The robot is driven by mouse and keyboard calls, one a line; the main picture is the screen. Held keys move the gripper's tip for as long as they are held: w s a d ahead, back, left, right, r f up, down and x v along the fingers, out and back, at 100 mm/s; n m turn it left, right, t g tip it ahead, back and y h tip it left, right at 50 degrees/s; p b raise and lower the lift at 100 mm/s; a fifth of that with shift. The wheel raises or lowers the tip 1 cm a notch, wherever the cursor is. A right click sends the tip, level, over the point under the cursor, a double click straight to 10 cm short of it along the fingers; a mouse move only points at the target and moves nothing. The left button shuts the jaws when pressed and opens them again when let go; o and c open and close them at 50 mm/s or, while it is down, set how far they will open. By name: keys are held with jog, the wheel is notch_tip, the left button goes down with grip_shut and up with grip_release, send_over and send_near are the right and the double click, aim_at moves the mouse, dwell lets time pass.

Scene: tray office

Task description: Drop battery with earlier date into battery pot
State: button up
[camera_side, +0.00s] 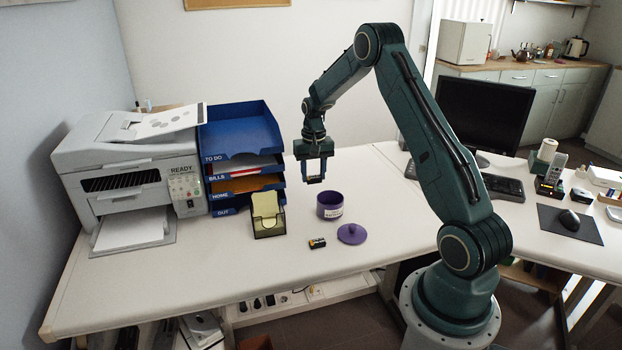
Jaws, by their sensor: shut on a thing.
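My gripper (315,179) hangs above the desk, pointing down, and is shut on a small dark battery (315,180). It is above and slightly left of the open purple battery pot (330,209), clear of its rim. The pot stands upright with a white label on its front. Its purple lid (351,234) lies on the desk in front of it, to the right. Another battery (317,243), black with a copper-yellow end, lies on the desk left of the lid. The dates on the batteries are too small to read.
A note holder (268,228) with yellow-green paper stands left of the pot. Behind it are blue stacked letter trays (240,133) and a printer (125,175). The desk front (220,275) is clear.

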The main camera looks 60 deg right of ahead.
jog(key=s+d+f, duration=0.2)
jog(key=d+f, duration=0.1)
jog(key=d, duration=0.5)
jog(key=shift+s+d, duration=0.25)
jog(key=shift+s, duration=0.15)
jog(key=shift+f, duration=0.15)
jog(key=shift+f, duration=2.9)
jog(key=o, duration=1)
jog(key=shift+o, duration=0.2)
jog(key=shift+r, duration=0.2)
